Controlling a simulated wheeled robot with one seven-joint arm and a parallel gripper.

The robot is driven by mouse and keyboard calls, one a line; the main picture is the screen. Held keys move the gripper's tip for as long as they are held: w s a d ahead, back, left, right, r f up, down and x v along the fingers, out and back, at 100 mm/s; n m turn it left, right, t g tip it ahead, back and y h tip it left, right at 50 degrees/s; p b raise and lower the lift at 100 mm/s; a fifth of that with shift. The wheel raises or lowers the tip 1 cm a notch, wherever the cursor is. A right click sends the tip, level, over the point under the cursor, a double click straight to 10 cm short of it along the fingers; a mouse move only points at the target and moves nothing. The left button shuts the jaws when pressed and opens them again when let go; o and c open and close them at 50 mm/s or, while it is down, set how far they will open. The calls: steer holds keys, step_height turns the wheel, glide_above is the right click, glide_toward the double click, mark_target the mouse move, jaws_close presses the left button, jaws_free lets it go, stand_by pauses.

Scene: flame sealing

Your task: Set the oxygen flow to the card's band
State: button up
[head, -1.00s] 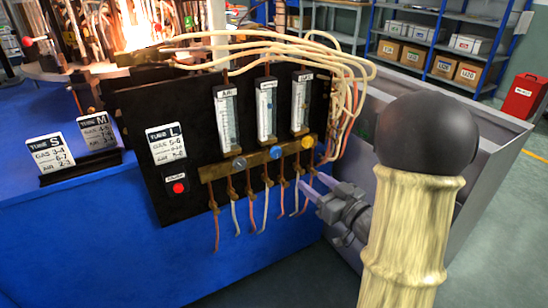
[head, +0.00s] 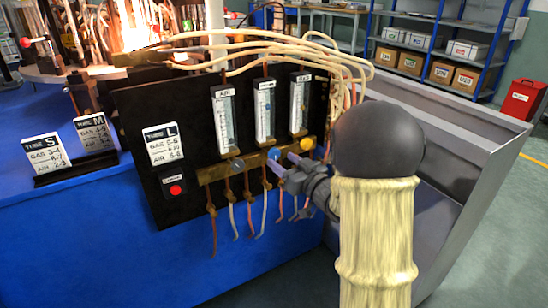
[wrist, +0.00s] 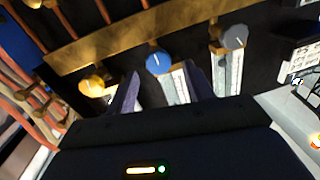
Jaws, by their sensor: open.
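The black panel (head: 140,110) carries three flow tubes; the middle tube (head: 265,112), its label too small to read, stands above the blue knob (head: 274,154). The TUBE L card (head: 162,145) is on the panel's left; its numbers are blurred. My gripper (head: 283,169) is open and empty, with its fingertips close to the blue knob. In the wrist view, the blue knob (wrist: 159,63) appears in the gap between and beyond my two fingers (wrist: 163,85). I cannot tell whether they touch it.
A grey knob (head: 237,165) and a yellow knob (head: 307,144) flank the blue one on the brass bar. Hoses hang below, and pale hoses arch over the panel. A red button (head: 176,190) sits at lower left. S and M cards (head: 92,132) stand on the blue bench. A flame burns behind.

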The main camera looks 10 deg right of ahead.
mark_target(276, 156)
steer(key=shift+b+x, duration=0.45)
steer(key=shift+x, duration=2.25)
steer(key=shift+w+d, duration=0.1)
steer(key=c, duration=0.3)
steer(key=shift+f, duration=0.1)
steer(key=c, duration=0.6)
